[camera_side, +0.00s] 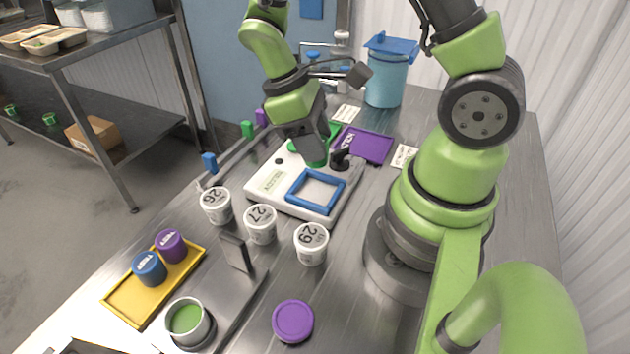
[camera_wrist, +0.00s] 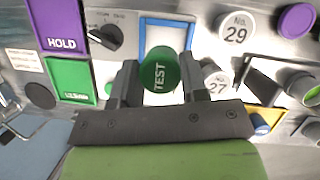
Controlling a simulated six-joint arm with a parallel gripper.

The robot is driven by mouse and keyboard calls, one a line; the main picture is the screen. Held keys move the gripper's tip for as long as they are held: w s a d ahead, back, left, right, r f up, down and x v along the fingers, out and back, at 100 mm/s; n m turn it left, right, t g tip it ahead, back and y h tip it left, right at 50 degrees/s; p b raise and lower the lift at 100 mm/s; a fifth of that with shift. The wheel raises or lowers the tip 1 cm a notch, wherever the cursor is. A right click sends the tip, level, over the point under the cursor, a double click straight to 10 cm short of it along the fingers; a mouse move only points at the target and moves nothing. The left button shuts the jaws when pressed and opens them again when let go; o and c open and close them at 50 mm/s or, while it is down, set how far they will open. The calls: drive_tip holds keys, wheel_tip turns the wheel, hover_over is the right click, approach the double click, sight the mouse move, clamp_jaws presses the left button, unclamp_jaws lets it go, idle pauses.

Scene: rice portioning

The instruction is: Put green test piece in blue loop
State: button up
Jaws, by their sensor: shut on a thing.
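My gripper (camera_side: 314,148) is shut on the green test piece (camera_wrist: 160,70), a short cylinder marked TEST. In the wrist view the piece sits between the two fingers. In the side view the green test piece (camera_side: 316,160) shows below the fingers, over the white device and by the far edge of the blue loop. The blue loop (camera_side: 293,198) is a square frame lying on the white device (camera_side: 265,183), and its inside looks empty. In the wrist view the blue loop (camera_wrist: 190,38) is partly hidden behind the piece. I cannot tell the exact height of the piece.
A black knob (camera_side: 340,157) stands beside the loop. Cups numbered 26 (camera_side: 216,206), 27 (camera_side: 260,224) and 29 (camera_side: 311,244) stand in front of the device. A yellow tray (camera_side: 125,296) holds blue and purple test pieces. A purple tray (camera_side: 372,146) lies behind.

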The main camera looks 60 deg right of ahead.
drive_tip(key=shift+f, duration=3.6)
drive_tip(key=shift+f, duration=0.1)
drive_tip(key=o, duration=1)
drive_tip(key=v, duration=1.2)
drive_tip(key=s+a+r+m+t+y, duration=0.1)
drive_tip(key=s+a+r+m+t, duration=0.1)
drive_tip(key=s+r+t, duration=0.3)
drive_tip(key=s+a+r+m+t+y, duration=0.2)
drive_tip(key=s+r+m+t, duration=0.2)
drive_tip(key=r, duration=0.6)
drive_tip(key=shift+s+a+m+t, duration=0.3)
drive_tip(key=shift+s+m+t, duration=0.15)
drive_tip(key=shift+t, duration=0.75)
